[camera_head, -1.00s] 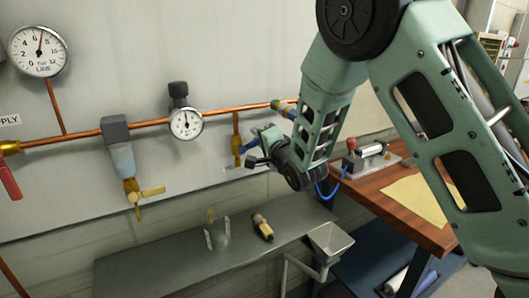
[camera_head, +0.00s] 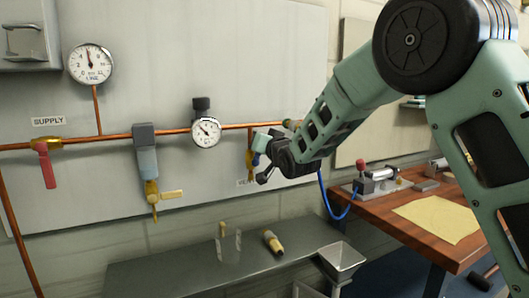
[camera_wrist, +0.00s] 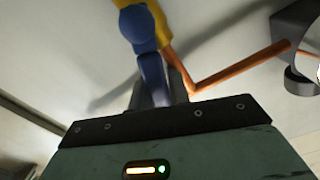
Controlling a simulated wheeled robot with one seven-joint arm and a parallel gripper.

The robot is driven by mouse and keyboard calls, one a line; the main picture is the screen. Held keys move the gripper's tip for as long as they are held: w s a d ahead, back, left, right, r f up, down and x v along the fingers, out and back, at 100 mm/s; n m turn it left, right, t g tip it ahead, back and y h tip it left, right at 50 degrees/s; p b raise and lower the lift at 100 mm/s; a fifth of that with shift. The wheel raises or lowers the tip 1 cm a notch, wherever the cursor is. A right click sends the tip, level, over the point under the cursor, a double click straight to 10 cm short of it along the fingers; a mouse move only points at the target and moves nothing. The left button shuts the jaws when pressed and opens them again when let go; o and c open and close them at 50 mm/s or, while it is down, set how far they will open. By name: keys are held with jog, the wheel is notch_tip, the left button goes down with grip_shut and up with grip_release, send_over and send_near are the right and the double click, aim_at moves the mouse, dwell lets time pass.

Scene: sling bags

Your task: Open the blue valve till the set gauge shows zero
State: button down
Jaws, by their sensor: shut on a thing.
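The blue valve handle (camera_head: 259,142) hangs off the right end of the copper pipe in the head view. It fills the upper middle of the wrist view as a blue lever (camera_wrist: 152,72) on a yellow body (camera_wrist: 155,22). My gripper (camera_head: 265,160) is at this handle and shut on it; its fingertips are partly hidden. The small round gauge (camera_head: 206,132) sits left of the valve, and its needle points to the upper left. Its figures are too small to read. The larger LINE gauge (camera_head: 91,64) has its needle pointing nearly straight up.
A red-handled supply valve (camera_head: 46,165) is at the left. A grey-blue unit with a brass tap (camera_head: 150,190) hangs from the pipe. Below is a grey bench (camera_head: 150,270) with a brass fitting (camera_head: 272,241) and a funnel (camera_head: 342,258). A wooden table (camera_head: 400,222) stands at right.

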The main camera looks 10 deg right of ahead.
jog(key=shift+s+a+r+n+b, duration=0.15)
jog(key=shift+a+n+b, duration=0.45)
jog(key=shift+n, duration=0.45)
jog(key=shift+s+a+n+b, duration=0.1)
jog(key=shift+a+n+b, duration=0.45)
jog(key=shift+n, duration=0.5)
jog(key=c, duration=1.3)
grip_release()
jog(key=s+d, duration=0.1)
jog(key=s, duration=0.4)
jog(key=s+d+b, duration=0.1)
jog(key=s, duration=0.5)
jog(key=s+d+b, duration=0.1)
jog(key=s, duration=0.5)
jog(key=shift+d, duration=0.2)
